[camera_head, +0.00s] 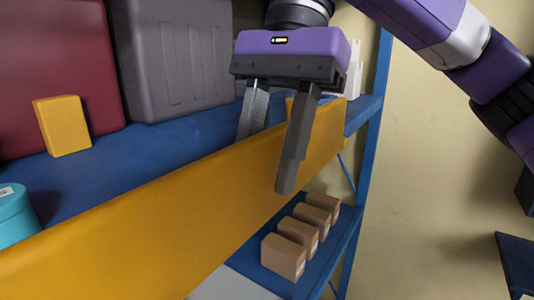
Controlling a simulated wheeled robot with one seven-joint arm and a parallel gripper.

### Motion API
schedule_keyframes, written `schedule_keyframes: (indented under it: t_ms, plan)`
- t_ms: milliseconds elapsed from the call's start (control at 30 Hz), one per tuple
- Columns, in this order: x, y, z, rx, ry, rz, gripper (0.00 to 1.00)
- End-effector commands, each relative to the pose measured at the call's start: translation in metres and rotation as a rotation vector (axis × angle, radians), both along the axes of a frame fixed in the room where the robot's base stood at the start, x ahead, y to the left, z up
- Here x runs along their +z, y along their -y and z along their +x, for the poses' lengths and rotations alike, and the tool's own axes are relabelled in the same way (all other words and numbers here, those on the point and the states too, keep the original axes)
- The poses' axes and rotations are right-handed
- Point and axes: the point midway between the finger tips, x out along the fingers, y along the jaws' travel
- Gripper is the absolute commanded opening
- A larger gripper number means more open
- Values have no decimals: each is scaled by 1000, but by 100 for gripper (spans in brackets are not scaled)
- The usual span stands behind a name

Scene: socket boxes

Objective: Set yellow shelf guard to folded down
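The yellow shelf guard (150,225) is a long flat board standing upright along the front edge of the blue shelf. It runs from the lower left to the right post. My gripper (268,165) points down over the guard's top edge, towards its right end. One finger is behind the guard, its tip hidden by the board. The other finger hangs in front of the guard's outer face. The fingers are apart with a visible gap, and I cannot tell whether either touches the board.
On the blue shelf (110,177) stand a dark red bin (60,70), a grey bin (180,60), a small yellow box (62,125) and a teal round container (14,212). Several brown boxes (284,256) sit on the lower shelf. A blue post (371,130) stands at right.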

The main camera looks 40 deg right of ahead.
Motion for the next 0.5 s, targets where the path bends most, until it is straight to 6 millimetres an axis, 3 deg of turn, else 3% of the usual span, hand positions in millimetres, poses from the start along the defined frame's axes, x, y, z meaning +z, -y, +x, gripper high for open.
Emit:
schedule_keyframes:
  t_ms: [133,333,500]
  plan:
    - [0,0,0,0,0,0,36]
    - [0,0,0,0,0,0,0]
    - [0,0,0,0,0,0,0]
